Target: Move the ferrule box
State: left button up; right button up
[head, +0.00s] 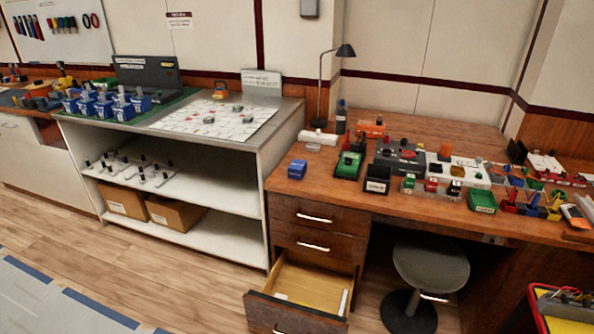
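Several small boxes lie on the wooden desk (330,200), and I cannot read a label that marks one as the ferrule box. A small blue box (297,169) sits near the desk's left front edge. An open green box (482,202) sits near the front edge farther right. A green and black device (349,165) stands between them, with a black box (377,180) beside it. Neither of my grippers shows in the head view.
A drawer (300,300) below the desk stands open. A round stool (431,268) is in front of the desk. A white shelf unit (190,235) at left holds blue bins (100,108) on top. A lamp (345,50) stands at the back.

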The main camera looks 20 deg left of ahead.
aim_at(296, 170)
jog(key=j+z, duration=0.25)
jog(key=z, duration=0.15)
jog(key=i+j+z, duration=0.1)
jog(key=j+z, duration=0.5)
jog(key=z, duration=0.2)
